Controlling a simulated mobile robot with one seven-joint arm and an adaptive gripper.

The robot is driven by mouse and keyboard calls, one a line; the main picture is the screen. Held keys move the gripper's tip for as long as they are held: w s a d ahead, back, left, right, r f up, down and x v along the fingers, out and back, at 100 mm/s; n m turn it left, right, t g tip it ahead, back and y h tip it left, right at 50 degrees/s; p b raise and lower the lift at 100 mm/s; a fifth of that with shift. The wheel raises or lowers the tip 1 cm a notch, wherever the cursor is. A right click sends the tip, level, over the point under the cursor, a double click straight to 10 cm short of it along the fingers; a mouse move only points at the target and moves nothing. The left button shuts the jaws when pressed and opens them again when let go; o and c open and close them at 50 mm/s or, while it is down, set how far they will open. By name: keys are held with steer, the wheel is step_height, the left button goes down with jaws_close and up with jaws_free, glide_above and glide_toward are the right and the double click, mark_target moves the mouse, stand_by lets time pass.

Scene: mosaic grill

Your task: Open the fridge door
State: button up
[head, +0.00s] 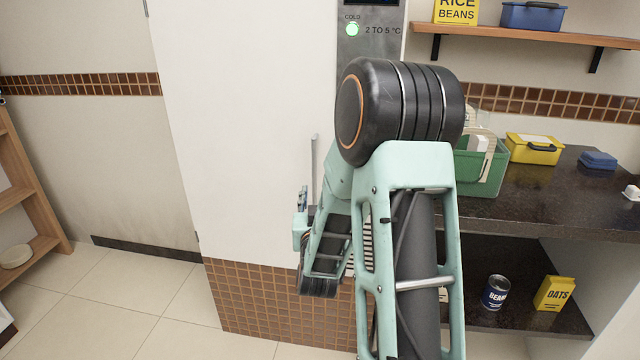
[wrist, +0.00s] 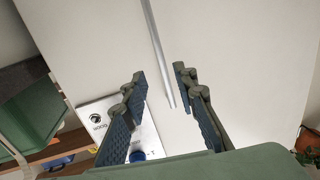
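The fridge door (head: 245,130) is a tall white panel with brown tiles along its bottom, and it looks shut. Its handle (head: 314,165) is a thin vertical silver bar near the door's right side; its lower part is hidden behind my arm. In the wrist view the handle (wrist: 158,45) runs down between the two fingers of my gripper (wrist: 160,74). My gripper is open, with a finger on each side of the bar in the picture. I see no contact, and cannot tell how deep the bar sits between the fingers.
A grey control panel (head: 370,38) with a green light is right of the door. A dark counter (head: 545,200) with a green crate (head: 484,172) and yellow box (head: 534,149) stands at right. A wooden shelf unit (head: 25,185) is far left. The tiled floor (head: 110,300) before the door is clear.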

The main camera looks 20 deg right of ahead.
mark_target(314, 174)
steer(key=x, duration=1)
steer(key=shift+w+r, duration=0.15)
steer(key=shift+w, duration=0.25)
jaws_close()
